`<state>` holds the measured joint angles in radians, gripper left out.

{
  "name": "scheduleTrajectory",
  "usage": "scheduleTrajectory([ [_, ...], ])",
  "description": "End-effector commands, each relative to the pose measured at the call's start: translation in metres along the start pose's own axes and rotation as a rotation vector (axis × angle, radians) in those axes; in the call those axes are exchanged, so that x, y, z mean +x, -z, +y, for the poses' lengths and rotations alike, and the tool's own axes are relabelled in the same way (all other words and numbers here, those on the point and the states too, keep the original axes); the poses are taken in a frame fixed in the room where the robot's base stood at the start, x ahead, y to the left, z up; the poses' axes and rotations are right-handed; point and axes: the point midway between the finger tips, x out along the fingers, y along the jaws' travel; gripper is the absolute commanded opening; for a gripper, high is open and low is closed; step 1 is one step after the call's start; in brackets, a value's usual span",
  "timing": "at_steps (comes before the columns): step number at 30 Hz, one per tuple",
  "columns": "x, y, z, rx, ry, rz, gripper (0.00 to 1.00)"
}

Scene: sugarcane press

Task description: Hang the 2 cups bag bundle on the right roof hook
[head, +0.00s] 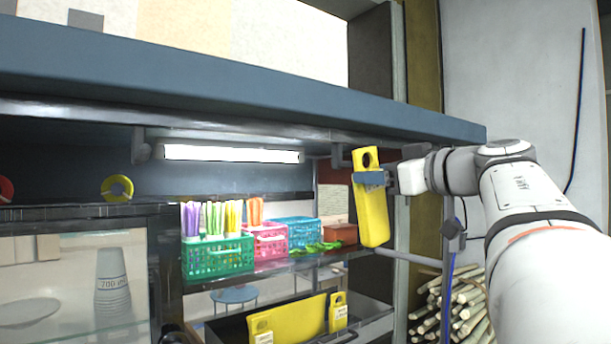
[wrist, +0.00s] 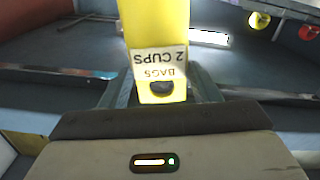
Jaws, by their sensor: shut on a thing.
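The yellow 2 cups bag bundle (head: 373,217) hangs upright, slightly tilted, in the head view, with a dark hole near its top. My gripper (head: 370,178) is shut on its upper part, just below the hole. In the wrist view my gripper (wrist: 157,95) has its fingers on both sides of the bundle (wrist: 155,25), whose "BAGS 2 CUPS" label appears upside down. The bundle is below the roof edge (head: 400,118), at the right end of the stall. A small bracket (head: 337,160) shows under the roof left of the bundle; whether it is the right hook is unclear.
A lit tube lamp (head: 232,154) runs under the roof. Below are a green basket (head: 218,257) of straws, a pink basket (head: 268,240) and a blue basket (head: 294,231). More yellow bundles (head: 288,324) lie in a lower bin.

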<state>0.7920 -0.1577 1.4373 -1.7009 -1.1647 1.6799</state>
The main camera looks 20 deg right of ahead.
Motion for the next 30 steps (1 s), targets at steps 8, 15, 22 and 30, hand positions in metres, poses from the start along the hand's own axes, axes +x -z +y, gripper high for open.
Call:
scheduleTrajectory([
  [8, 0.017, -0.001, -0.001, -0.001, 0.000, 0.001, 0.36],
  [15, 0.031, -0.001, -0.001, 0.001, -0.001, 0.001, 0.36],
  [22, 0.039, -0.006, -0.001, 0.001, -0.002, 0.001, 0.36],
  [30, 0.041, -0.010, -0.002, 0.000, -0.002, 0.001, 0.36],
])
